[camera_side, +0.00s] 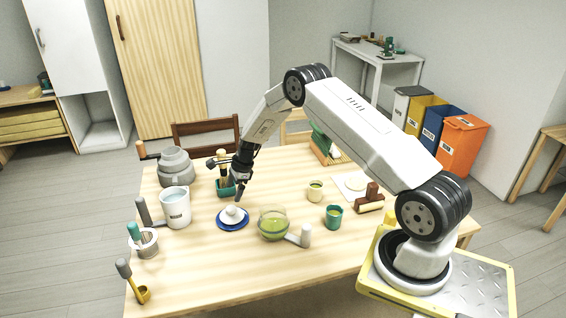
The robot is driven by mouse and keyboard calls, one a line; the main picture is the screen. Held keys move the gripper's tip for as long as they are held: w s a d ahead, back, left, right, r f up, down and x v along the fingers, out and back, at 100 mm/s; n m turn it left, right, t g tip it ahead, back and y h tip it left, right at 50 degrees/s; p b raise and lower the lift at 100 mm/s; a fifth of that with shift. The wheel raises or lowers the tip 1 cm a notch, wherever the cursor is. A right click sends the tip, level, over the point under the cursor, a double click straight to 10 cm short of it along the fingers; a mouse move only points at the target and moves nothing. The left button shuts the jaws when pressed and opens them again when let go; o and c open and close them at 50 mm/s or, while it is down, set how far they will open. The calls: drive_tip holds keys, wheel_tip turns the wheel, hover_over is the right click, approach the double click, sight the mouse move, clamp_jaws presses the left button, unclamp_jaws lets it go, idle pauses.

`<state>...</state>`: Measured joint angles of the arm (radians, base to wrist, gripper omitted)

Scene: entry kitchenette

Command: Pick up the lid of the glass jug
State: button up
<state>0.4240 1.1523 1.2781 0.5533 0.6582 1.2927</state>
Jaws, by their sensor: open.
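The glass jug (273,224) holds green liquid and stands near the front middle of the table, with its pale handle to the right. A small white rounded piece with a raised top, which looks like the lid (233,214), sits on a blue saucer (221,226) just left of the jug. My gripper (239,195) points down above and slightly right of the white piece, apart from it. It is open and empty. The fingers are small and dark in this view, so the exact gap to the lid is hard to judge.
A green cup (333,216) and a small yellowish cup (315,191) stand right. The table's front strip (230,275) is clear.

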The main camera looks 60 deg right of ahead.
sight(231, 208)
drive_tip(key=shift+w+d+f+m, duration=0.15)
drive_tip(key=shift+d+f+m, duration=0.45)
drive_tip(key=shift+f, duration=0.15)
drive_tip(key=shift+w+d+f+m, duration=0.15)
drive_tip(key=shift+d+f+m, duration=0.35)
drive_tip(key=shift+f+m, duration=0.15)
drive_tip(key=shift+x, duration=1.35)
drive_tip(key=shift+w+a+f, duration=0.1)
drive_tip(key=shift+f, duration=0.05)
drive_tip(key=shift+x, duration=2.45)
clamp_jaws()
